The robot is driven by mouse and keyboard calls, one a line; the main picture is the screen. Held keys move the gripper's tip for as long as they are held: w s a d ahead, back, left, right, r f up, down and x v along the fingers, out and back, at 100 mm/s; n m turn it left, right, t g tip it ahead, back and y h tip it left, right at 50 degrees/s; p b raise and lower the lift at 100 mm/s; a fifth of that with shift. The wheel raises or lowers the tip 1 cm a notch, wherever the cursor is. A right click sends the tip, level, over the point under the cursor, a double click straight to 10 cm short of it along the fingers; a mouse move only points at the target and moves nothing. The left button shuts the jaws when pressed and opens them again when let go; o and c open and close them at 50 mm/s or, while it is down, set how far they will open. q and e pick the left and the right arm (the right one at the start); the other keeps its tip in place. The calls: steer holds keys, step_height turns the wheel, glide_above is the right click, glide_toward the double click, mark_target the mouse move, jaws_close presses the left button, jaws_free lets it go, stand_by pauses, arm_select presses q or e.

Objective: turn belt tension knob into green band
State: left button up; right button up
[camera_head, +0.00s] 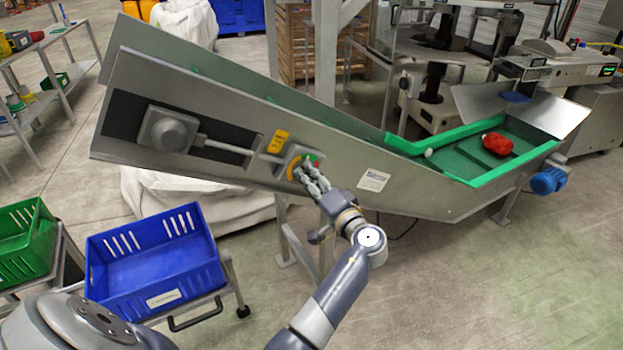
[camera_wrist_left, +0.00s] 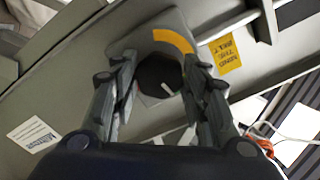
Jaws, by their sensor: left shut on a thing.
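The belt tension knob (camera_wrist_left: 156,72) is dark and round with a white pointer mark, on a plate on the conveyor's side. In the left wrist view the pointer is toward the lower right of the knob, and a yellow-orange arc (camera_wrist_left: 173,40) curves above it. In the head view the dial plate (camera_head: 293,152) shows bits of green and orange around my fingers. The green band is not visible in the wrist view. My left gripper (camera_head: 305,170) is shut on the knob, with one finger on each side; it also shows in the wrist view (camera_wrist_left: 160,80). My right gripper is out of view.
A yellow label (camera_head: 278,141) sits beside the dial on the steel conveyor (camera_head: 230,115). A shaft and grey housing (camera_head: 172,131) lie to the left. A blue crate (camera_head: 155,260) and green crate (camera_head: 25,240) stand lower left. A red item (camera_head: 498,144) lies on the green belt.

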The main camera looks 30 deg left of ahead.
arm_select(q)
steer(key=shift+r+m, duration=0.2)
steer(key=shift+m, duration=0.7)
steer(key=shift+p, duration=0.3)
steer(key=o, duration=0.9)
steer(key=shift+o, duration=0.7)
steer(key=shift+a+f, duration=0.1)
steer(key=shift+f, duration=0.05)
